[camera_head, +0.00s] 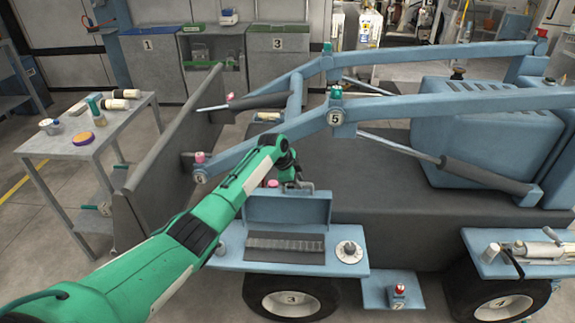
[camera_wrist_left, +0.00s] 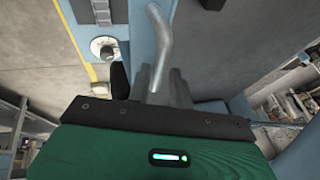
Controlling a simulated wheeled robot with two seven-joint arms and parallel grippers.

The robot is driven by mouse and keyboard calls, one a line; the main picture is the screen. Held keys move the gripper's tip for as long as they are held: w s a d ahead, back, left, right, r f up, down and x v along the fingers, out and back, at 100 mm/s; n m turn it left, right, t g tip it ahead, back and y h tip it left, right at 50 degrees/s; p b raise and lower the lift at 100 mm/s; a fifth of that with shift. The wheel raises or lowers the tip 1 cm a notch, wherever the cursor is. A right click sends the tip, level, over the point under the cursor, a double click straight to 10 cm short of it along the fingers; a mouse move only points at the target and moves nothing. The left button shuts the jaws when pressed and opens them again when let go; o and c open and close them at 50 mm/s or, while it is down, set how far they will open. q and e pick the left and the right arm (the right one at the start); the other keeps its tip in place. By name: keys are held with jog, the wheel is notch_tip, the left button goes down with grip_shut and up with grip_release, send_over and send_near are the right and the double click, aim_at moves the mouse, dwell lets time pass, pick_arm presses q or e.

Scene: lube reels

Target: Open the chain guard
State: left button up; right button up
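The chain guard (camera_head: 288,207) is a blue box-like cover on the blue side platform (camera_head: 235,257) of the machine. It stands raised behind a dark ribbed strip (camera_head: 285,247), which looks like the chain and lies exposed. My left gripper (camera_head: 297,186) is at the guard's top edge. In the left wrist view, a bent grey handle (camera_wrist_left: 163,40) runs down between the close-set fingers of my left gripper (camera_wrist_left: 167,88), which look shut on it. The fingertips are small and partly hidden by the arm in the head view. My right gripper is not in view.
A round white dial (camera_head: 349,252) sits right of the strip. Blue loader arms (camera_head: 440,103) and a dark bucket (camera_head: 165,160) are behind my arm. A step with a red-topped fitting (camera_head: 399,290) is below right. A grey table (camera_head: 85,140) stands at left.

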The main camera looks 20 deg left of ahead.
pick_arm(q)
jog(key=v, duration=0.3)
jog(key=shift+a+r, duration=0.1)
jog(key=shift+r, duration=0.1)
jog(key=v, duration=0.7)
jog(key=shift+r, duration=0.35)
jog(key=shift+s, duration=0.1)
